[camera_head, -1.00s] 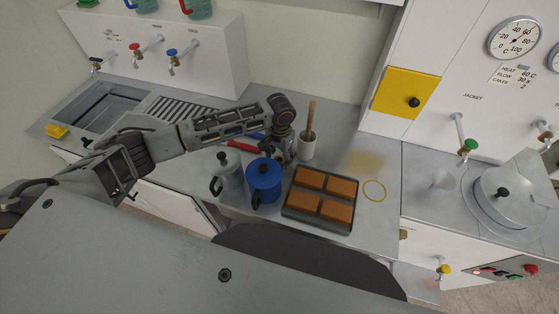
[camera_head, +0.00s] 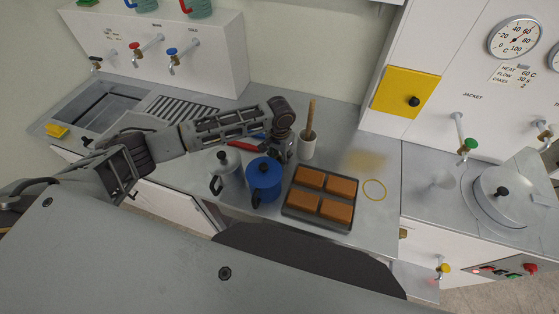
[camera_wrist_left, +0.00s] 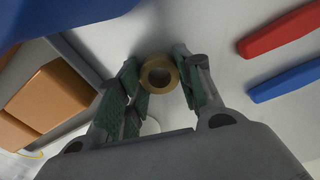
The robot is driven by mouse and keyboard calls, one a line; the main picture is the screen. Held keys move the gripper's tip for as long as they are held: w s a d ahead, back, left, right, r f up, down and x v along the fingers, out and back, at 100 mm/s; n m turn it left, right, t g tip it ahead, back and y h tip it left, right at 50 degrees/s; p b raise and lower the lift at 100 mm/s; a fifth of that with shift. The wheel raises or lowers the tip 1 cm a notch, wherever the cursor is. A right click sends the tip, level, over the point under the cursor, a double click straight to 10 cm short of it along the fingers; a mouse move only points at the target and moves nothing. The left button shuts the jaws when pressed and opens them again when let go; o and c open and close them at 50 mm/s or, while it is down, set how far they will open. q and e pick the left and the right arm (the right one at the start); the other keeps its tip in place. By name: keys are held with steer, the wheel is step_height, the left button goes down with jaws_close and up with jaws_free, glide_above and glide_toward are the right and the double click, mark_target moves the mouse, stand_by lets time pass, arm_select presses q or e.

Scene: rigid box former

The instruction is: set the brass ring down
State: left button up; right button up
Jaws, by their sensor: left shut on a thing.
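The brass ring (camera_wrist_left: 148,76) is between the green-padded fingertips of my left gripper (camera_wrist_left: 159,70) in the left wrist view. The fingers are closed on it, with its round hole facing the camera. A grey surface shows behind the ring; I cannot tell whether the ring touches it. In the head view my left gripper (camera_head: 283,152) points down over the worktop, behind the blue pot and left of the white holder. The ring is hidden there. My right gripper is not in view.
A blue pot (camera_head: 264,182), a grey pot (camera_head: 225,173) and a tray (camera_head: 288,211) of brown blocks stand in front of the gripper. A white holder (camera_head: 307,149) with a wooden handle is close on the right. Red (camera_wrist_left: 290,32) and blue (camera_wrist_left: 285,80) handles lie nearby.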

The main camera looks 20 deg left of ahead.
mark_target(280, 159)
arm_select(q)
steer(key=shift+c, duration=0.8)
steer(key=shift+r, duration=0.2)
step_height(280, 159, up, 10)
steer(key=b, duration=0.1)
steer(key=shift+f, duration=0.15)
